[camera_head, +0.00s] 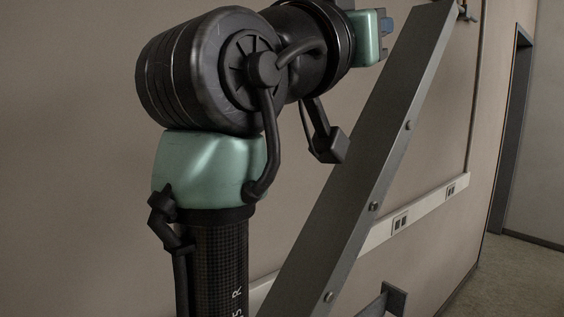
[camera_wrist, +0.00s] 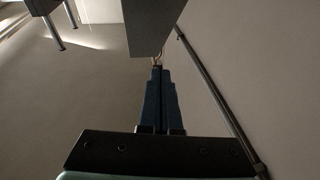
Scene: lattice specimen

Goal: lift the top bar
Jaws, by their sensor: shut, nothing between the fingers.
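A long grey metal bar (camera_head: 375,150) with several bolts runs diagonally across the head view, from the bottom to the top edge. In the wrist view a broad grey bar end (camera_wrist: 150,25) hangs at top centre, just beyond my fingertips. I cannot tell for sure which is the top bar. My gripper (camera_wrist: 157,70) is shut, its dark blue fingers together and empty, pointing toward a small hook-like piece (camera_wrist: 157,61) below the bar end. Contact is unclear.
A thin dark pole (camera_wrist: 215,95) runs along the wall, right of my fingers. A dark block with metal pegs (camera_wrist: 55,35) is at upper left. A wall rail with sockets (camera_head: 425,210) and a small bracket (camera_head: 393,298) lie right of the bar. Floor shows at far right.

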